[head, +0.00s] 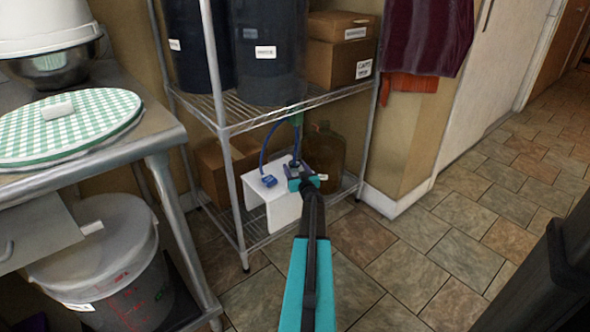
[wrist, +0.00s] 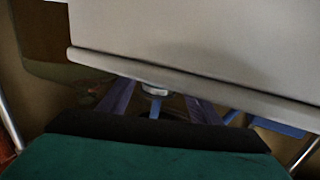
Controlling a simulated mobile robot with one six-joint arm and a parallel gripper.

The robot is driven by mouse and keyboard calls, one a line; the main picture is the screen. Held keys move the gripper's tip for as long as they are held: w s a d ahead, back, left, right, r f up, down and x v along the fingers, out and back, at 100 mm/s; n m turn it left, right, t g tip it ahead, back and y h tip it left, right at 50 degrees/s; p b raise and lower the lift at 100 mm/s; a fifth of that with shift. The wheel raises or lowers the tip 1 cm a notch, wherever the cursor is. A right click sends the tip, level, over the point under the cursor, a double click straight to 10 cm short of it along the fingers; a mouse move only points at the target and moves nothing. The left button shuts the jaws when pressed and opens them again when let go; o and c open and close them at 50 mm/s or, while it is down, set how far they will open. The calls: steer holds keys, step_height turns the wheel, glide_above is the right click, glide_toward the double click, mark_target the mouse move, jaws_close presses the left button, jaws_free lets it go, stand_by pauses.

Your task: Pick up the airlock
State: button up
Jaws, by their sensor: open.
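My gripper (head: 294,164) reaches over a white bent stand (head: 284,208) on the low wire shelf. In the wrist view its two bluish fingers (wrist: 158,108) are open and spread apart. Between them, beyond the tips or level with them, is a small pale round piece with a blue stem (wrist: 155,92); it may be part of the airlock, but I cannot tell for sure. The stand's pale edge (wrist: 190,80) crosses above the fingers. In the head view a blue curved tube (head: 266,146) arches beside my gripper, with a blue block (head: 269,180) on the stand.
A brown-green glass jug (head: 325,152) stands just behind my gripper. Shelf posts (head: 222,120) rise at the left, and dark buckets (head: 268,55) and cardboard boxes (head: 337,60) fill the shelf above. A steel table (head: 160,130) is at the left.

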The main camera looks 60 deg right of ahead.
mark_target(294, 163)
steer(key=shift+b+x, duration=1.05)
steer(key=shift+x, duration=0.8)
steer(key=shift+w+d+r, duration=0.15)
steer(key=shift+w+d, duration=0.35)
steer(key=shift+d, duration=0.1)
steer(key=shift+c, duration=0.2)
steer(key=c, duration=1.1)
